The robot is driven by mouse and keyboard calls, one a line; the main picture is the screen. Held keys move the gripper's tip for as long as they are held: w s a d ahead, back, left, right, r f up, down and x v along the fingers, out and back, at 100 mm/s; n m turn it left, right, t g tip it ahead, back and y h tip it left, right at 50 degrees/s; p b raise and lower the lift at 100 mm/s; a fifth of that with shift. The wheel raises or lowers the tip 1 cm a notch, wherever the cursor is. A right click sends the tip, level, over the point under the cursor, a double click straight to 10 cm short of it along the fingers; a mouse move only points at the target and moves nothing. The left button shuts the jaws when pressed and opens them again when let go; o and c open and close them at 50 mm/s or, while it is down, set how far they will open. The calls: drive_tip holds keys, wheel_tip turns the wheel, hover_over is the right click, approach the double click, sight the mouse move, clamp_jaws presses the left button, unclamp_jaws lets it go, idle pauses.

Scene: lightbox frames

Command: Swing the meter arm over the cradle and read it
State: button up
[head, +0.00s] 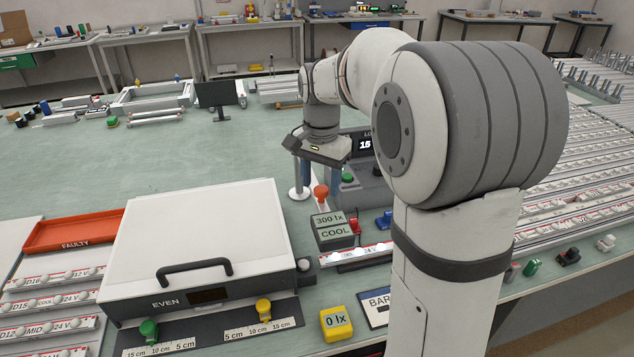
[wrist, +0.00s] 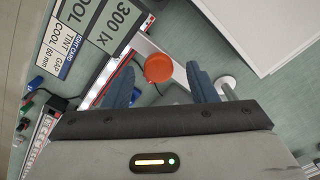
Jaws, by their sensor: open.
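An orange-red round knob (head: 321,191), seemingly the meter arm's handle, stands beside a pale post with a round foot (head: 299,193). My gripper (head: 312,178) is open and points down just above the knob. In the wrist view the knob (wrist: 158,68) shows between the two blue fingers of my gripper (wrist: 161,82), with a gap on both sides. I cannot tell whether it is between the fingertips or below them. A light strip marked 24 V (head: 374,250) lies in front, seemingly on the cradle. The meter's dark display (head: 365,145) reads 15; my arm partly hides it.
A white lidded box marked EVEN (head: 203,250) fills the left front. A yellow 0 lx block (head: 336,323) is at the front edge.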

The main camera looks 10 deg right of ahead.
drive_tip(key=shift+f, duration=0.55)
drive_tip(key=shift+s, duration=0.1)
drive_tip(key=shift+c, duration=0.2)
